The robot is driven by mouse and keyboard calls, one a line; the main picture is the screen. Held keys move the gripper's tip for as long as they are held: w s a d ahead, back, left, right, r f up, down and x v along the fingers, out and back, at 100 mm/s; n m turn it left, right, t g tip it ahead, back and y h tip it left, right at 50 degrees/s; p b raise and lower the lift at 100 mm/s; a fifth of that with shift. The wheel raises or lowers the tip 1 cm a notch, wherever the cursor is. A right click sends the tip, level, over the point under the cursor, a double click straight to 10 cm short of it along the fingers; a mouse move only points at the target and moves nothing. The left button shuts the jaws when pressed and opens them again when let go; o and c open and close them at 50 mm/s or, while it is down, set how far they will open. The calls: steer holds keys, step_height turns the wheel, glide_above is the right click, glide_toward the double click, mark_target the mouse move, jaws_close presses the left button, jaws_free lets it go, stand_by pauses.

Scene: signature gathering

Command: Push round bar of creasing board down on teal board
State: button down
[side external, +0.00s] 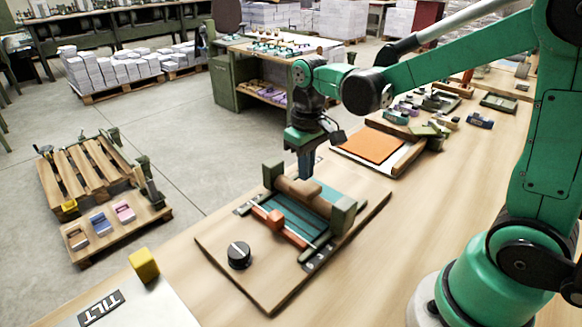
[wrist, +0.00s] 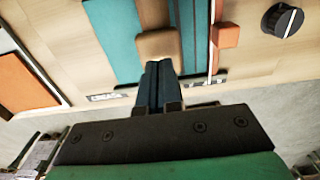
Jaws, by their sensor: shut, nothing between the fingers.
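The creasing board is a wooden base (side external: 218,246) with a teal board (side external: 282,216) on it. A tan round bar (side external: 300,190) lies across the teal board between two green end blocks; it also shows in the wrist view (wrist: 160,45). My gripper (side external: 305,176) is shut and empty, pointing down at the bar. In the wrist view its closed dark fingertips (wrist: 161,68) meet the bar's edge in the picture; I cannot tell whether they touch. The teal board shows on both sides of the bar in the wrist view (wrist: 115,40).
An orange-red block (side external: 275,219) sits on a thin rod at the board's front, and a black knob (side external: 239,255) is on the base. A yellow cube (side external: 144,264) stands at the left. An orange sheet (side external: 370,145) lies behind. Bare table is free to the right.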

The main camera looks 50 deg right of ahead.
mark_target(308, 189)
steer(key=shift+f, duration=1.35)
stand_by(0.3)
steer(key=shift+r, duration=3.5)
steer(key=shift+s+a+r+t, duration=0.25)
steer(key=shift+s+t, duration=0.25)
steer(key=shift+s+a+f+t, duration=0.1)
steer(key=shift+s+a+t, duration=0.25)
steer(key=shift+s+t, duration=0.55)
steer(key=shift+s+a+f+t, duration=0.1)
steer(key=shift+s+a+t, duration=0.35)
steer(key=shift+t, duration=0.7)
steer(key=shift+s+a+f+t, duration=0.1)
steer(key=shift+s+a+t, duration=0.1)
steer(key=shift+s+t, duration=0.75)
steer(key=shift+w, duration=0.15)
